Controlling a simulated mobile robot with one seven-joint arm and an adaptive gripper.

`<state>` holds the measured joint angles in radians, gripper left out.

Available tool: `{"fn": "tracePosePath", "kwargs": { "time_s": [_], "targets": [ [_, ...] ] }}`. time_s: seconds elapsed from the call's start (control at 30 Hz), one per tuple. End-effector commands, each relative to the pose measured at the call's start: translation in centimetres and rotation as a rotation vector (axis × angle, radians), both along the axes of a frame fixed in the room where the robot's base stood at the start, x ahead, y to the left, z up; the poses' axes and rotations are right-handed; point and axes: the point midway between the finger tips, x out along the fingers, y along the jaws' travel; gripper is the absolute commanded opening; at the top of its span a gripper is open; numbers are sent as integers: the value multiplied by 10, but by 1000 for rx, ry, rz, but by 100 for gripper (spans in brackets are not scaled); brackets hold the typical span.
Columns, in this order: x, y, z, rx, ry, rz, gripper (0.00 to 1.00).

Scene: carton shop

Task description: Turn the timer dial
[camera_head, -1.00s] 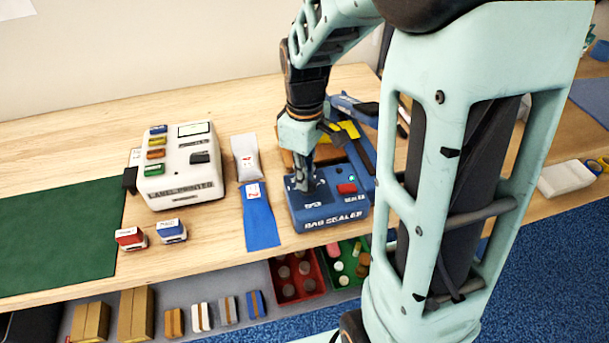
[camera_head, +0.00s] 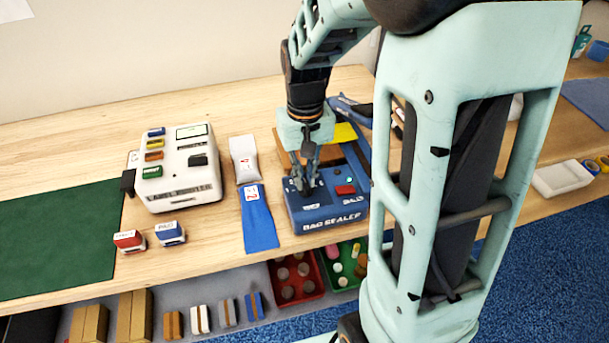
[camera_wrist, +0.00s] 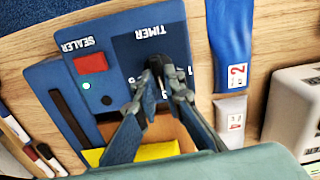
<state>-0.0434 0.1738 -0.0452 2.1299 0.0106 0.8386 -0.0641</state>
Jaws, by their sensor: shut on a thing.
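The blue bag sealer (camera_head: 332,215) stands near the table's front edge, and its top panel also shows in the wrist view (camera_wrist: 115,40). Its black timer dial (camera_wrist: 157,65) sits on the dark TIMER panel, partly hidden by my fingers. My gripper (camera_wrist: 161,84) reaches down onto this panel, with its fingertips closed on the dial from two sides. In the head view my gripper (camera_head: 305,188) covers the dial. The red SEALER button (camera_wrist: 90,63) and a lit green lamp (camera_wrist: 86,86) are beside the panel.
A grey pouch (camera_head: 244,158) and a blue pouch (camera_head: 259,218) lie close beside the sealer. A green mat (camera_head: 60,235) lies at far left.

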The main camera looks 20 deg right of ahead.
Motion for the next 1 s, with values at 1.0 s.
{"fn": "tracePosePath", "kwargs": {
  "time_s": [1.0],
  "targets": [
    [0, 0, 0, 0, -1, -56, 27]
  ]
}}
